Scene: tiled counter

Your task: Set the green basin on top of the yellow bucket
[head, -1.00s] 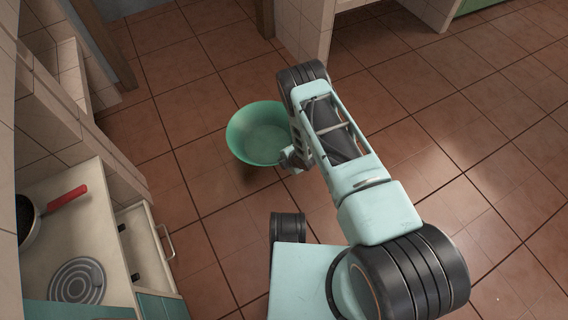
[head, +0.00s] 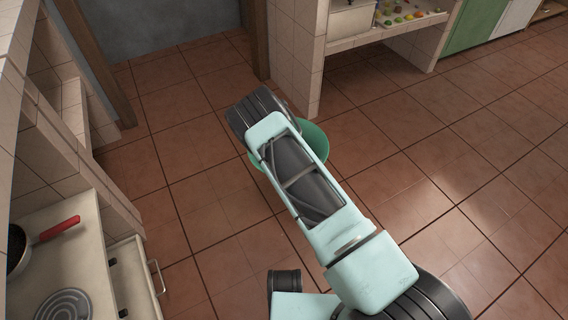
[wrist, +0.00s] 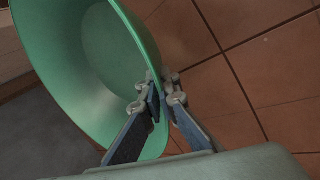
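The green basin (head: 316,138) shows in the head view behind my arm, which hides much of it. It is held above the floor. In the wrist view the basin (wrist: 105,50) fills the upper left, tilted, with its inside towards the camera. My gripper (wrist: 163,88) is shut on the basin's rim, one finger on each side of the wall. The gripper itself is hidden behind my arm in the head view. I see no yellow bucket in either view now.
A counter with a pan with a red handle (head: 58,229) and a coiled burner (head: 66,306) stands at the left. An open drawer (head: 135,275) juts out there. A tiled shelf unit (head: 296,50) with small colourful items stands at the back. The tiled floor (head: 440,150) to the right is clear.

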